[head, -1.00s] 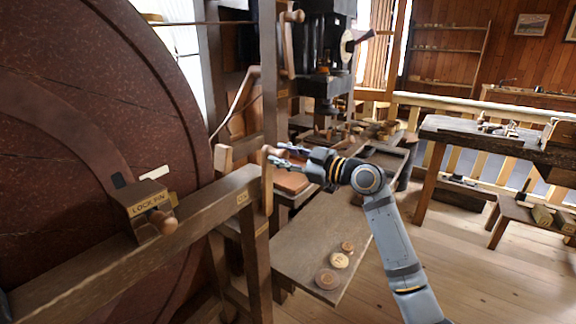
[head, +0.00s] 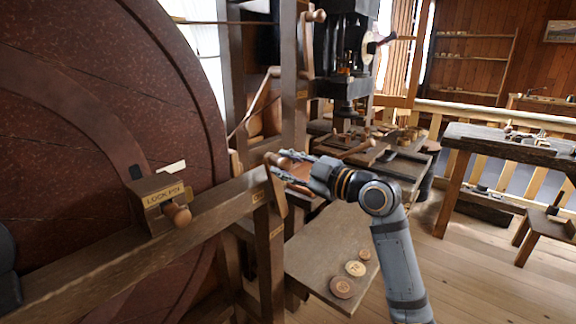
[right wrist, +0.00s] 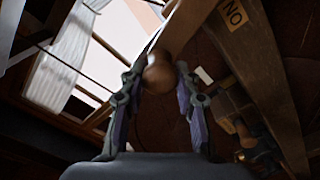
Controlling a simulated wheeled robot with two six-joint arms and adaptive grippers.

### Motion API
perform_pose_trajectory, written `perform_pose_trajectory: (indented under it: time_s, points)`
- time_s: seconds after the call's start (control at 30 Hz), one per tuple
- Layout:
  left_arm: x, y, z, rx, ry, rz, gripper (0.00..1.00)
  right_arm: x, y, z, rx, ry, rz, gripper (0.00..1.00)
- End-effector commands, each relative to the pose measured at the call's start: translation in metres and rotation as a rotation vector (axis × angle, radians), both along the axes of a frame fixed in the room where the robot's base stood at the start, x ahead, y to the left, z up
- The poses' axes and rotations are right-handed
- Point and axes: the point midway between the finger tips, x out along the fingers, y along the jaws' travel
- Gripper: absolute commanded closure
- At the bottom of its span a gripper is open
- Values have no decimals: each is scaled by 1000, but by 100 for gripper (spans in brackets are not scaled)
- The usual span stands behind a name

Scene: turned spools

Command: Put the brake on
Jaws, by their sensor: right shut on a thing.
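The brake lever (head: 279,190) is a wooden bar at the end of the beam beside the big wheel, with its top leaning left. A small "ON" label (head: 258,196) is on the beam just left of it. My right gripper (head: 284,165) is shut on the lever's top end. In the right wrist view the lever's round wooden knob (right wrist: 160,72) sits between the two fingertips (right wrist: 158,82), and the label also shows there (right wrist: 233,14). The fingers partly hide the knob in the head view. My left gripper is not in view.
The big dark red wheel (head: 90,110) fills the left side. A low bench (head: 315,255) carries several round discs (head: 356,268).

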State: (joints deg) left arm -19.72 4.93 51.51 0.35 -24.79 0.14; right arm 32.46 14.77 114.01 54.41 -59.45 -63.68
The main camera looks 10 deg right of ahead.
Motion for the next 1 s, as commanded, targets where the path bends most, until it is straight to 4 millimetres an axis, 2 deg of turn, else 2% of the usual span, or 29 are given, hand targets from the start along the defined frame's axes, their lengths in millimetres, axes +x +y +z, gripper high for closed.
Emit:
perform_pose_trajectory:
  time_s: [0.1,0.13,0.3,0.67,1.0]
  points:
    - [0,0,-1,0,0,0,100,-1,1,-4,-3,9,6,100]
    - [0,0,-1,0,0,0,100,-1,1,-4,-3,9,6,67]
    - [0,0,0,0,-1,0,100,-1,1,-3,-2,9,5,45]
    - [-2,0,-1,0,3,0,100,-3,-3,-2,-1,5,1,45]
    - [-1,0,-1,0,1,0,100,-43,-33,-4,-9,7,1,45]
